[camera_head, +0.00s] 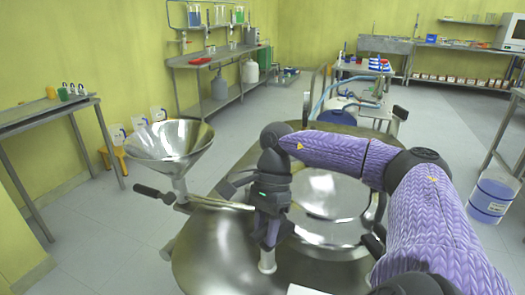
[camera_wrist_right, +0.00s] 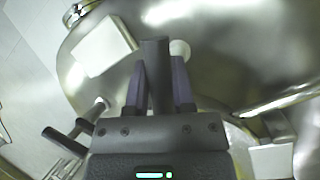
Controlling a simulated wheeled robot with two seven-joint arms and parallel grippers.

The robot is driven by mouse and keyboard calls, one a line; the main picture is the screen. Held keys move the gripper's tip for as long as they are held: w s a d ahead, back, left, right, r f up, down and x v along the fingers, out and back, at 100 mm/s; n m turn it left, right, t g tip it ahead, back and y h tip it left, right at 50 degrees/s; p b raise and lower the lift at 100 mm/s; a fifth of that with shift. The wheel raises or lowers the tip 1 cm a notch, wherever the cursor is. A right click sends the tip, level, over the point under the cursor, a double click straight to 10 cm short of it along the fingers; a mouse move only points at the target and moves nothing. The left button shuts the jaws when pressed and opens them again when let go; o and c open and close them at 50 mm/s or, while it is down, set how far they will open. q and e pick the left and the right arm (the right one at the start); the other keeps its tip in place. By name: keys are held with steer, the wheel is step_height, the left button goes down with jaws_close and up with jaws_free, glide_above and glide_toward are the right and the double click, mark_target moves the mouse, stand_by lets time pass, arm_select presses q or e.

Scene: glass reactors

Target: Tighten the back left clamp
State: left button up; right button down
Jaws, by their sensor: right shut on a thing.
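The steel reactor top (camera_head: 215,255) fills the lower middle of the head view, with a round shiny lid (camera_head: 325,195) on it. My right gripper (camera_head: 270,238) reaches down at the left side of this lid. In the wrist view my right gripper (camera_wrist_right: 159,85) is shut on a dark clamp handle (camera_wrist_right: 154,55), which stands between its two fingers. The clamp's body is hidden, so I cannot tell how tight it is. Another black handle (camera_head: 372,244) shows at the lid's right side. My left gripper is out of view.
A steel funnel (camera_head: 165,140) stands left of the reactor top, with a black-handled valve (camera_head: 155,193) below it. Dark handles (camera_wrist_right: 62,140) also show at the wrist view's lower left. A blue and white vessel (camera_head: 345,108) stands behind.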

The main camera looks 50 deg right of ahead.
steer(key=c, duration=0.6)
jaws_free()
steer(key=shift+o, duration=0.7)
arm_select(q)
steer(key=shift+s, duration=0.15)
arm_select(e)
steer(key=p+v, duration=0.2)
steer(key=v, duration=0.4)
steer(key=shift+a+r, duration=0.1)
steer(key=shift+r, duration=0.05)
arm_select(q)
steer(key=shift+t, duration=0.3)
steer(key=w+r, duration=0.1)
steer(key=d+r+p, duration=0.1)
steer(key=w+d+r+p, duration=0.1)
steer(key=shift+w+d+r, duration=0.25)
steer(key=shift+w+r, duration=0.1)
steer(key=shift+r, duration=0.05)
arm_select(e)
steer(key=v, duration=0.3)
steer(key=shift+w+d+r, duration=0.1)
steer(key=shift+d+r, duration=0.15)
steer(key=shift+d, duration=0.05)
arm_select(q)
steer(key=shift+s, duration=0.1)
